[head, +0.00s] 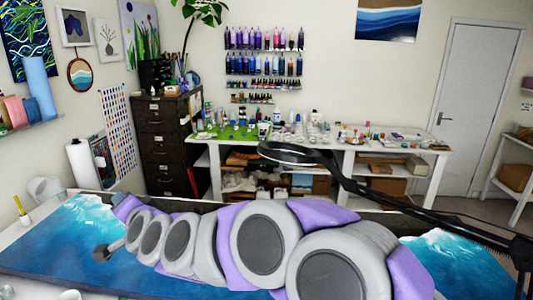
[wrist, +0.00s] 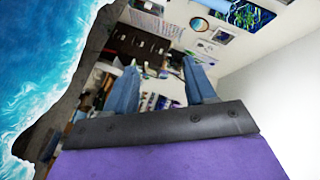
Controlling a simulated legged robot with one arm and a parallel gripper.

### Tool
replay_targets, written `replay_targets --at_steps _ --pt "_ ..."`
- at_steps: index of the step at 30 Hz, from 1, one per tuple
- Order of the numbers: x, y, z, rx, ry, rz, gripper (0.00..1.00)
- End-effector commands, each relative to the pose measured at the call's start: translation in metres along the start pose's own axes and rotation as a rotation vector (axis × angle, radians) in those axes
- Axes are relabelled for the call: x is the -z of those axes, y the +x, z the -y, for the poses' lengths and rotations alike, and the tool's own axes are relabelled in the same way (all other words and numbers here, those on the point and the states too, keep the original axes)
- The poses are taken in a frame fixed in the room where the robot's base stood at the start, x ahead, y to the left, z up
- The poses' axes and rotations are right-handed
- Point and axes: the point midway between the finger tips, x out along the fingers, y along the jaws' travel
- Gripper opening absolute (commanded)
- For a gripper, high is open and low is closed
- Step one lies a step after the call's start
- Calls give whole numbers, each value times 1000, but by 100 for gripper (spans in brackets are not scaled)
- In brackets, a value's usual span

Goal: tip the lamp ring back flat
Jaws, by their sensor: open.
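The lamp ring (head: 272,154) is dark and hangs at the end of a black jointed lamp arm (head: 405,208) in the head view. It shows as a narrow ellipse above the far edge of the table; I cannot tell its exact tilt. My gripper (wrist: 158,77) shows in the wrist view with its two blue-grey fingers apart and nothing between them. In the head view my arm reaches across the front to the left, below and apart from the ring. The fingers are not clear there. The ring is not visible in the wrist view.
A blue and white resin panel (head: 52,240) lies on the near table, continuing at right behind my arm. The black lamp post (head: 522,258) stands at the right. A white bench (head: 398,147) with bottles and a dark cabinet (head: 163,143) stand behind. Open air surrounds the ring.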

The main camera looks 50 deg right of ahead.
Motion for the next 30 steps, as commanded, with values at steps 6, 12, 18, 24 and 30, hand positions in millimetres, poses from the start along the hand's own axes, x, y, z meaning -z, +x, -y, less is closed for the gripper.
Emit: replay_targets --at_steps 6,12,18,24,30 --pt "101 23 -23 13 253 -418 55" --pt "171 3 -69 -12 400 -820 55" --pt "216 -34 -115 -47 461 -1128 55" --pt "238 -51 -141 -68 476 -1255 55" --pt "257 -48 -150 -71 475 -1269 55"
